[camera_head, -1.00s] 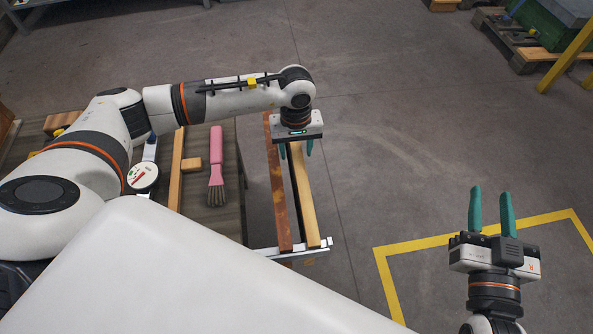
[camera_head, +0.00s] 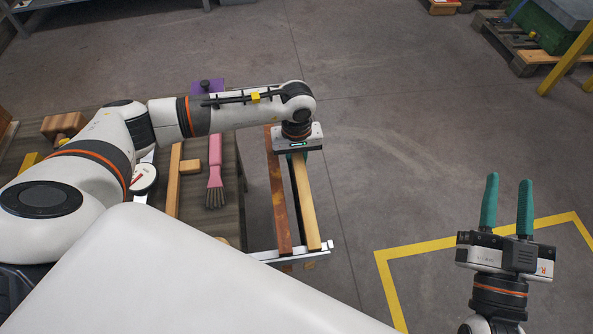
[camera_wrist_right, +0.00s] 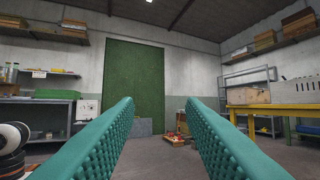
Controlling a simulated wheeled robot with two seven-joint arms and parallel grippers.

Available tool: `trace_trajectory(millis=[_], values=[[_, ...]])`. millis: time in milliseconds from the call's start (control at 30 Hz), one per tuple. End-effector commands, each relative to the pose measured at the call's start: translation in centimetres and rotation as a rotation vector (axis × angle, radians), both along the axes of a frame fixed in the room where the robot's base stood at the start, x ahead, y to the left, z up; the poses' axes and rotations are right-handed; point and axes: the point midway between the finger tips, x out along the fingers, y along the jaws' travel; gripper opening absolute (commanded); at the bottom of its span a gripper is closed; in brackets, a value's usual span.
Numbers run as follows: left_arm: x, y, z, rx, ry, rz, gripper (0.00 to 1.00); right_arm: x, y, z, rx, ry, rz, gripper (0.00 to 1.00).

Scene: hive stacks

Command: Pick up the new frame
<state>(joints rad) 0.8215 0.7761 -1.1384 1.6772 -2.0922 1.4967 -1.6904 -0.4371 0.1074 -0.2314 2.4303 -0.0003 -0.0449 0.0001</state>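The new frame looks to be the pale wooden bar (camera_head: 306,205) on the right of a metal holder beside the bench in the head view. A darker reddish-brown frame bar (camera_head: 279,200) lies to its left, with a dark gap between. My left gripper (camera_head: 297,156) points down over the far end of the pale bar. Its body hides that end and nearly all of its fingers, so its grip cannot be seen. My right gripper (camera_head: 507,180) is open and empty at the right, away from the frames; its teal fingers stand apart in the right wrist view (camera_wrist_right: 159,102).
The metal holder (camera_head: 265,254) crosses the near ends of the bars. A pink-handled brush (camera_head: 215,160), a wooden piece (camera_head: 174,180) and a round gauge (camera_head: 144,178) lie on the bench, left of the holder. Open floor with a yellow marking (camera_head: 390,285) lies to the right.

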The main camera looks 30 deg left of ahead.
Motion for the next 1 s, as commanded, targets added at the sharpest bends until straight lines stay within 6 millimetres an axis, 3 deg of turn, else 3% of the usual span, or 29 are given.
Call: trace_trajectory(millis=[300, 467, 733, 1000], values=[[0.1, 0.0, 0.6, -0.001, -0.002, 0.0, 0.01, 0.1, 0.0, -0.1, -0.004, 0.016, -0.001, 0.36], [0.1, 0.0, 2.0, 0.0, -0.003, 0.0, 0.01, 0.4, -0.2, -1.6, -0.03, 0.114, -0.006, 0.36], [0.1, 0.0, 6.0, 0.0, -0.005, 0.0, 0.01, 0.6, -0.7, -5.1, -0.092, 0.348, -0.02, 0.36], [0.1, 0.0, 10.5, -0.001, -0.004, -0.001, 0.01, -0.4, -1.6, -9.1, -0.157, 0.606, -0.037, 0.36]])
